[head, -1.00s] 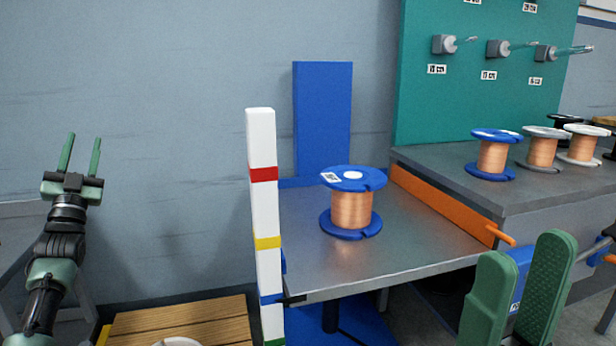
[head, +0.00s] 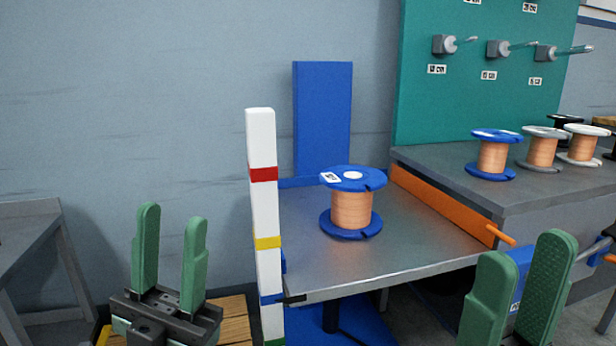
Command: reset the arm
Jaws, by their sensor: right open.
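My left gripper (head: 170,248) is at the lower left, its two green fingers pointing up and apart with nothing between them. It stands left of the white post and in front of a wooden slatted surface. My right gripper (head: 512,285) is at the lower right, its two green fingers apart and empty. It is in front of the grey bench at the right. The lower parts of both arms are outside the picture.
A blue-flanged copper wire spool (head: 352,205) stands on a metal table (head: 420,262). A white post with coloured bands (head: 262,205) rises at its left edge. More spools (head: 493,155) stand on the right bench, below a teal pegboard (head: 480,95). A grey table (head: 30,208) is at far left.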

